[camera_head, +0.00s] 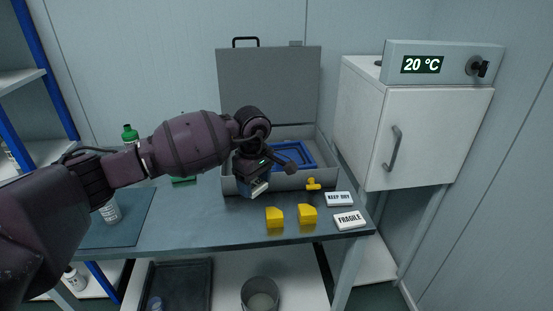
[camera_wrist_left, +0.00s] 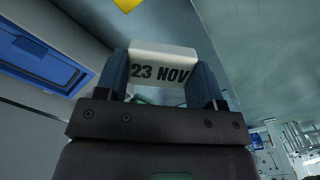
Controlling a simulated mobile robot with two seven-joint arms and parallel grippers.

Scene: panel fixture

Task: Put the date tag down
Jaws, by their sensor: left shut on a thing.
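The date tag is a white block reading "23 NOV"; it shows between the fingers in the left wrist view (camera_wrist_left: 160,66). In the head view the date tag (camera_head: 259,188) is partly hidden by my left gripper (camera_head: 254,184). My left gripper is shut on the tag, in front of the open grey case (camera_head: 291,183) and over the rear part of the table (camera_head: 190,225). I cannot tell whether the tag touches the table. My right gripper is not in view.
Two yellow blocks (camera_head: 275,217) (camera_head: 307,213) stand near the front edge. "KEEP DRY" (camera_head: 339,199) and "FRAGILE" (camera_head: 349,220) tags lie at the right, near a yellow knobbed piece (camera_head: 313,184). A white cabinet (camera_head: 372,130) stands at the right. The table's left-middle is clear.

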